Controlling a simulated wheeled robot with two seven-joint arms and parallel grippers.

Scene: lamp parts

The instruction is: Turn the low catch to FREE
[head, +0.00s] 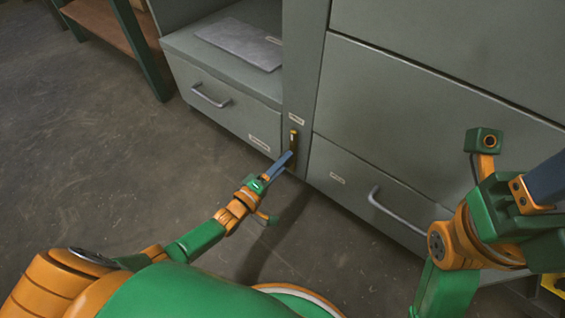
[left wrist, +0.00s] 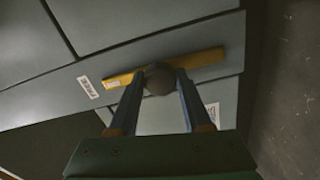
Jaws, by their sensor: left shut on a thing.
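The low catch (head: 293,136) is a yellow strip on the narrow grey post between the two drawer units, near the floor. In the left wrist view the yellow strip (left wrist: 207,61) runs across the post with a dark round knob (left wrist: 159,80) in front of it. My left gripper (head: 290,157) reaches the catch from below. In the left wrist view its two blue fingers (left wrist: 165,80) are shut on the knob, one on each side. My right gripper (head: 545,180) shows only partly at the right edge.
A left drawer (head: 220,105) and a lower right drawer (head: 370,190) with bar handles flank the post, both closed. A flat grey sheet (head: 240,43) lies on the left unit. A shelf frame (head: 140,50) stands at the upper left. The floor (head: 90,170) to the left is clear.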

